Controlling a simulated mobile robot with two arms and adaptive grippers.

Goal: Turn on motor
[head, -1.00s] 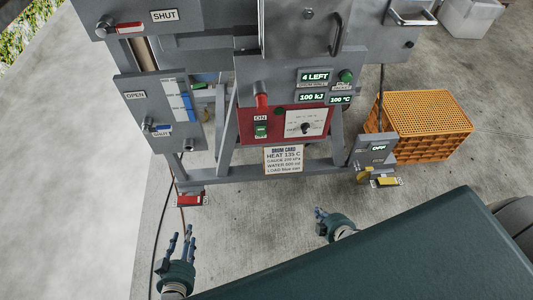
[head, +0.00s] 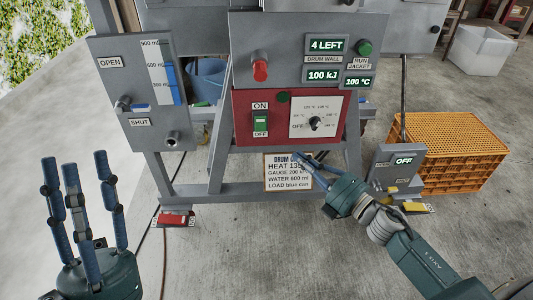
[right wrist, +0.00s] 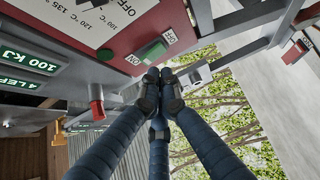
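A grey box with a display reading OFF (head: 403,161) stands at the lower right of the machine, with a yellow handle at its foot. On the red panel (head: 242,110) is a green ON/OFF rocker switch (head: 261,123), which shows OFF at its lower end; it also shows in the right wrist view (right wrist: 153,53). I cannot tell which of these is the motor's control. My right gripper (head: 312,168) has its fingertips together in front of the card, below the red panel, apparently empty. My left gripper (head: 80,170) has its fingers spread, empty, at the lower left.
The red panel also has a temperature dial (head: 315,123). A card (head: 276,185) hangs below it. A lever panel (head: 115,75) stands left, a red pedal (head: 174,219) below. An orange crate (head: 455,150) stands right of the OFF box. Open floor lies in front.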

